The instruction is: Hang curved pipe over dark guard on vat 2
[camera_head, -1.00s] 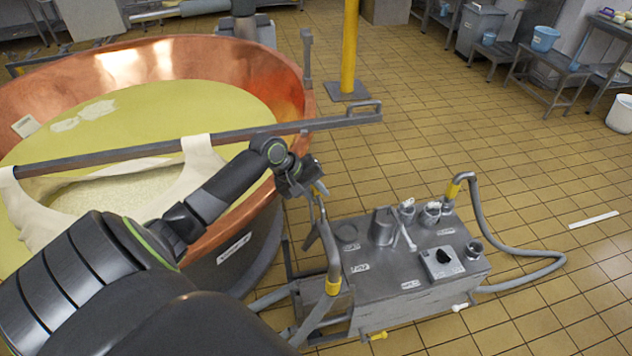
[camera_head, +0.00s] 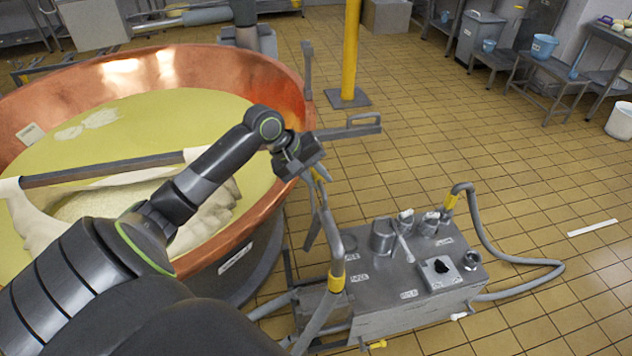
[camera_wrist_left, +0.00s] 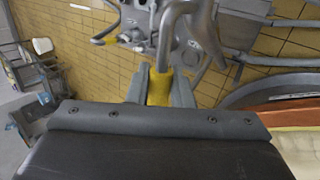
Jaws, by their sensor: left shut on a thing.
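My left gripper (camera_head: 314,171) is shut on the yellow band of the grey curved pipe (camera_head: 331,232), in the air just right of the vat's rim. In the left wrist view the yellow band (camera_wrist_left: 158,88) sits between the two fingers, and the grey bend (camera_wrist_left: 175,22) extends beyond them. The copper vat (camera_head: 293,85), holding yellowish liquid, fills the left of the head view. I cannot tell for certain which part is the guard. My right gripper is not in view.
A grey metal unit (camera_head: 400,311) with jugs and a second hose (camera_head: 480,225) stands on the floor right of the vat. A yellow post (camera_head: 350,50) rises behind. Tables and buckets are at the far right. The tiled floor between is mostly clear.

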